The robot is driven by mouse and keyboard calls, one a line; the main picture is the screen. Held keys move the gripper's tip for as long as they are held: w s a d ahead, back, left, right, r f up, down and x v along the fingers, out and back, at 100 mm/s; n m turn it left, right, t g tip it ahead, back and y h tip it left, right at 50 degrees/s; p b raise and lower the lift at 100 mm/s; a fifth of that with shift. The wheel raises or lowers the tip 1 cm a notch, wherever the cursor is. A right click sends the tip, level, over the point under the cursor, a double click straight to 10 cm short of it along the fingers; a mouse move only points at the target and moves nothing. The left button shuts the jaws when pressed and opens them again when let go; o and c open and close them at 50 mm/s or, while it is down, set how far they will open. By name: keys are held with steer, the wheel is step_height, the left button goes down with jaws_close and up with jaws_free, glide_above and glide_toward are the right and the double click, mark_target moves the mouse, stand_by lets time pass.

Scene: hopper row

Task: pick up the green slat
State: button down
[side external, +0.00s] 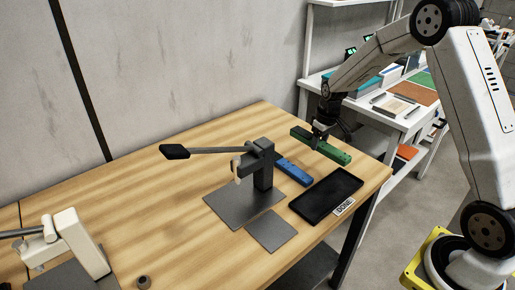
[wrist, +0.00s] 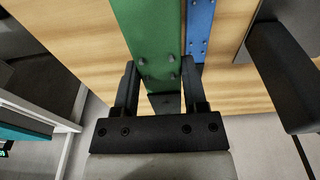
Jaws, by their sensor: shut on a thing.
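The green slat (side external: 335,152) is long and has small dark pegs on its face. It is at the far right part of the wooden table in the side view, and it runs up from between the fingers in the wrist view (wrist: 152,35). I cannot tell whether the slat touches the table. A blue slat (side external: 294,172) lies beside it and also shows in the wrist view (wrist: 199,30).
A black tray (side external: 300,208) labelled DONE lies at the table's right edge. A dark lever press (side external: 263,165) stands left of the blue slat, its long handle reaching left. A grey plate (side external: 272,232) lies in front. A white device (side external: 82,245) is at front left. The table's left middle is clear.

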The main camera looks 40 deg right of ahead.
mark_target(329, 152)
steer(key=shift+s+a+r, duration=0.25)
steer(key=shift+s+r, duration=0.15)
steer(key=shift+s, duration=0.5)
steer(key=shift+s+a+r, duration=0.25)
steer(key=shift+s+r, duration=0.2)
steer(key=shift+s, duration=0.45)
steer(key=shift+s+a+r, duration=0.25)
steer(key=shift+s+r, duration=0.15)
steer(key=shift+s, duration=0.5)
steer(key=c, duration=1)
jaws_free()
jaws_close()
